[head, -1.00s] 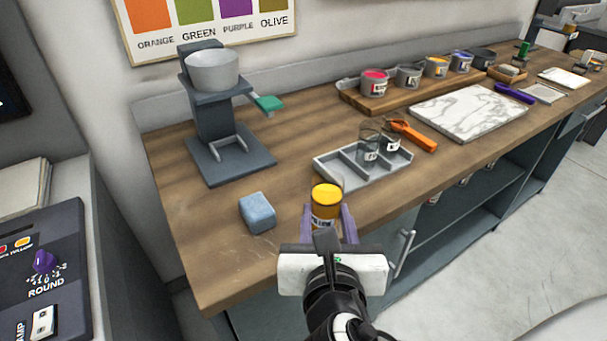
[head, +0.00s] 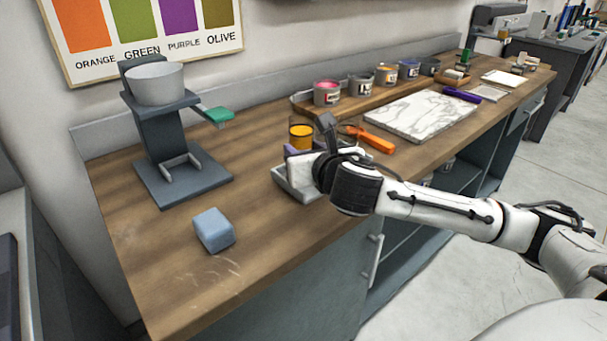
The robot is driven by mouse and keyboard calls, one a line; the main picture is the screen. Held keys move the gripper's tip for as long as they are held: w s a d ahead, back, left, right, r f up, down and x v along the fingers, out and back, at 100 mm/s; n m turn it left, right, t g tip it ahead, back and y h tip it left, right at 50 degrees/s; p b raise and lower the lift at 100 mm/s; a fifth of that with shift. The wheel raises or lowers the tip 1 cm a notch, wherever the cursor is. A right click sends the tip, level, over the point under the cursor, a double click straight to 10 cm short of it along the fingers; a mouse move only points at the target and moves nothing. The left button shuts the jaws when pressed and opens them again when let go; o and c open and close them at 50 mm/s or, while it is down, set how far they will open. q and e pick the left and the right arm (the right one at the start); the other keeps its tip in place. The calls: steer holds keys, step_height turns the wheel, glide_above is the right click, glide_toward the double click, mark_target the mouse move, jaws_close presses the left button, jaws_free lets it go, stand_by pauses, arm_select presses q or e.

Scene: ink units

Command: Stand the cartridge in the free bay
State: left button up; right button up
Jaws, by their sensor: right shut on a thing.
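The yellow cartridge (head: 301,135) is upright between the purple fingers of my right gripper (head: 303,148), which is shut on it. It shows over the far left part of the grey compartment tray (head: 290,190). The gripper and wrist hide its lower part and most of the tray, so I cannot tell whether it touches the tray floor or which bay it is in. The clear containers in the tray's other bays are mostly hidden behind my arm. My left gripper is not in view.
A blue-grey block (head: 213,231) lies on the worktop in front of the stand with a grey bowl (head: 156,84). An orange-handled tool (head: 372,140) and a marble slab (head: 421,116) lie right of the tray. Several ink tins stand behind.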

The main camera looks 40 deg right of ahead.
step_height(320, 180, down, 5)
steer(key=shift+r+b, duration=0.2)
steer(key=shift+b, duration=0.2)
steer(key=o, duration=0.9)
steer(key=shift+f, duration=0.1)
steer(key=shift+c, duration=0.2)
